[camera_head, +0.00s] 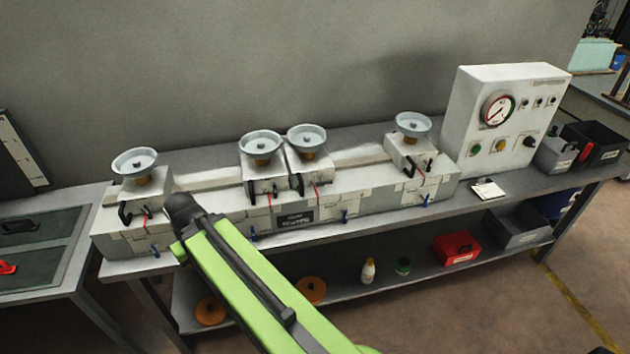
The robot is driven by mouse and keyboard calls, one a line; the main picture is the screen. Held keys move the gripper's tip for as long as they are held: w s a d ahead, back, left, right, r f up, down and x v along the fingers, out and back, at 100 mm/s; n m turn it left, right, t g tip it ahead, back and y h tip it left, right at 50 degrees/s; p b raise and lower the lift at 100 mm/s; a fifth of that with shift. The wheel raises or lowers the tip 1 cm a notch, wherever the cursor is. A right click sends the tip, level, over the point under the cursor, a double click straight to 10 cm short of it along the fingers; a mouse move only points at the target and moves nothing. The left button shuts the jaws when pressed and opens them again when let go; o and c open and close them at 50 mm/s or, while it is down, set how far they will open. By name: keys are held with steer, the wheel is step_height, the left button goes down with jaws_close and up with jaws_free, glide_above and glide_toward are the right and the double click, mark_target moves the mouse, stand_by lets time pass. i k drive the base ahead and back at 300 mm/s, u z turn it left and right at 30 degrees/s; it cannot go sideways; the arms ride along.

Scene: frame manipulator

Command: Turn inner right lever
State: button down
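A long grey test bench unit (215,228) carries several stations, each with a round metal dish on top, a black handle, a thin red lever and a blue lever on the front. The inner right station has a dish (308,139), a black handle (299,184), a red lever (317,194) and a blue lever (345,215). The blue lever hangs roughly downward. The inner left station's dish (261,145) stands close beside it. My green arm rises from the bottom to a black joint in front of the unit's left part. My gripper is not visible.
A white control box (512,115) with a gauge stands at right, near a white card (488,189) and dark bins (592,146). The lower shelf holds a bottle (368,270), a red box (457,248) and orange discs (311,290). A separate table (75,262) stands left.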

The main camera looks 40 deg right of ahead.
mark_target(321, 183)
steer(key=u, duration=0.05)
steer(key=k, duration=1.1)
steer(key=z, duration=0.45)
steer(key=i, duration=0.75)
steer(key=z, duration=0.55)
